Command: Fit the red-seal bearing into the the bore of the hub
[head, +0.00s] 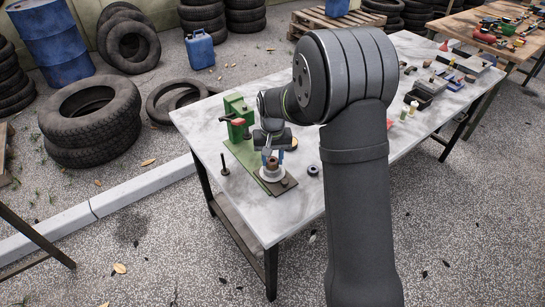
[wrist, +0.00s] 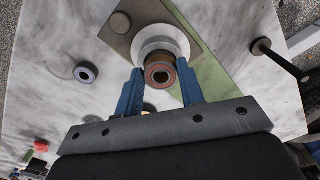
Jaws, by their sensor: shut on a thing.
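My gripper (wrist: 161,76) has blue fingers, shut on the red-seal bearing (wrist: 161,66), a ring with a red face and a dark centre hole. In the wrist view the bearing is in front of the white round hub (wrist: 181,42) and covers its middle, so the bore is hidden. In the head view my gripper (head: 273,155) is low over the hub (head: 272,175), with a brownish part between the fingers. I cannot tell whether the bearing touches the hub or has entered it.
The hub stands on a plate by a green machine (head: 235,108). Another dark ring-shaped bearing (wrist: 86,72) lies apart on the marble-look table (head: 215,145). A dark-headed post (wrist: 262,47) stands nearby. Several small parts and bins (head: 425,97) are at the far right of the table.

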